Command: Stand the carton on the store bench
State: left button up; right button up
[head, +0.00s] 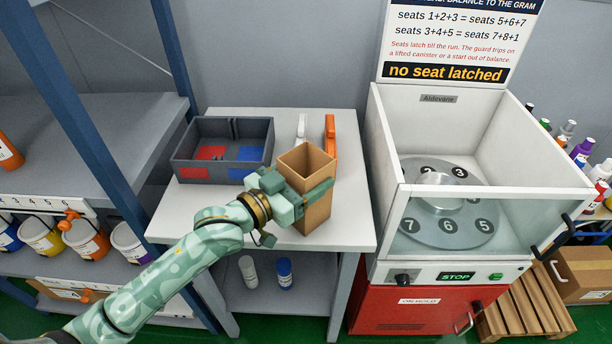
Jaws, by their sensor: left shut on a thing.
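The carton (318,211) is a tall, open-topped brown box in the middle of the head view. It is upright at the front right part of a light-topped bench (348,232). I cannot tell whether its base touches the bench top. My left gripper (305,197) comes in from the left and is shut on the carton, with a finger across its front side. Part of the carton's left side is hidden behind the gripper. My right gripper is not in view.
A dark grey divided tray (222,172) with red and blue patches stands at the back left of the bench. An orange upright item (330,135) and a white one (301,130) stand behind the carton. A glass-fronted white machine (475,260) is close on the right.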

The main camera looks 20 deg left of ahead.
pick_arm(q)
jog(key=o, duration=1.2)
jog(key=p+v, duration=0.2)
jog(key=v, duration=1)
